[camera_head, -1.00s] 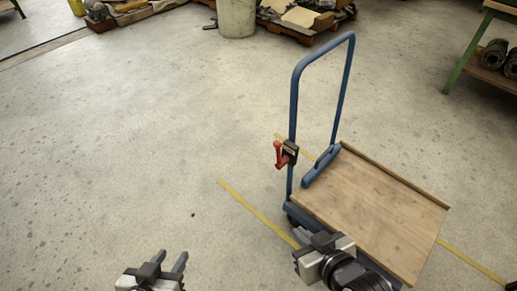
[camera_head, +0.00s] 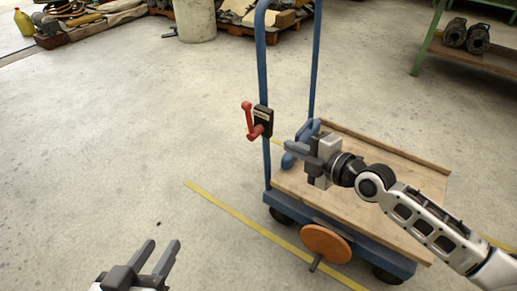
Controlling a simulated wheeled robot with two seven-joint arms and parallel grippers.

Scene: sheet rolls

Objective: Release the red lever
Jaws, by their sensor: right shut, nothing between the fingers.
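The red lever (camera_head: 248,118) sits on a black bracket (camera_head: 264,121) on the left upright of the blue cart handle (camera_head: 262,70). Its long arm points up and a shorter red knob sticks out at the bottom left. My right gripper (camera_head: 288,148) is to the right of and slightly below the lever, apart from it in the picture, with its fingers pointing left. It is shut and empty. My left gripper (camera_head: 160,256) is low at the left, open and empty, well away from the cart.
The cart's wooden deck (camera_head: 400,190) lies under my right arm. An orange disc (camera_head: 326,243) is at the cart's near side. A yellow floor line (camera_head: 225,212) runs under the cart. A green bench (camera_head: 430,40) stands at the back right.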

